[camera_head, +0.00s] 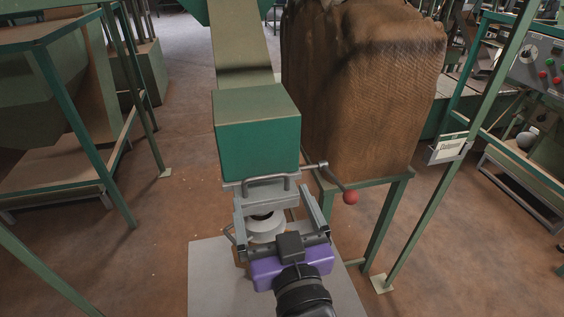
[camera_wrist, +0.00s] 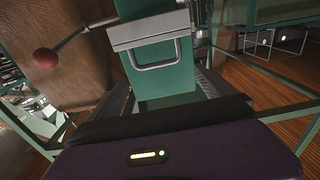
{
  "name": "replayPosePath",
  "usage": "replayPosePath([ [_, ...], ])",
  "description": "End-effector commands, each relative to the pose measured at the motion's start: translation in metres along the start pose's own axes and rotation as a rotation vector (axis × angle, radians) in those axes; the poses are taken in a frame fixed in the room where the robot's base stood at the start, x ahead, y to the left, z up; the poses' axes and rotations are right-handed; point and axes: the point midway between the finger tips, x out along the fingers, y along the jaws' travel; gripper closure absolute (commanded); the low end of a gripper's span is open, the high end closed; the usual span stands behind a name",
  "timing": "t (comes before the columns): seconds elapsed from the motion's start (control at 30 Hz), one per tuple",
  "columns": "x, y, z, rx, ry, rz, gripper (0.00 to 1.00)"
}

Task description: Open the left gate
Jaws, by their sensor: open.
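A grey gate (camera_head: 262,194) with a bar handle (camera_head: 267,183) sits at the bottom of a green hopper box (camera_head: 258,132). In the wrist view the gate (camera_wrist: 150,28) and its handle (camera_wrist: 157,64) are straight ahead, above centre. A lever with a red ball (camera_head: 350,197) sticks out at the right of the gate; the ball (camera_wrist: 45,58) is on the left in the wrist view. My gripper (camera_head: 273,204) is open and empty in front of the gate, one finger to each side of the handle. I see no contact with the handle. Only this one gate shows.
A white round container (camera_head: 267,227) is partly hidden beneath the gate and between my fingers. A large brown sack-like bulk (camera_head: 365,85) stands to the right on a green frame (camera_head: 378,184). Green posts stand on both sides. The brown floor (camera_head: 170,215) at left is clear.

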Motion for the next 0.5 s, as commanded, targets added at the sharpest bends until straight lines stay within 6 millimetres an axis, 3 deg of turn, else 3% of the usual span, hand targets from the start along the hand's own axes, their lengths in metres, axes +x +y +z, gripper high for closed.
replayPosePath([
  [0.23,0.011,0.003,0.007,0.015,-0.029,0.012,0.05],
  [0.5,0.051,0.004,0.008,0.014,-0.028,0.011,0.05],
])
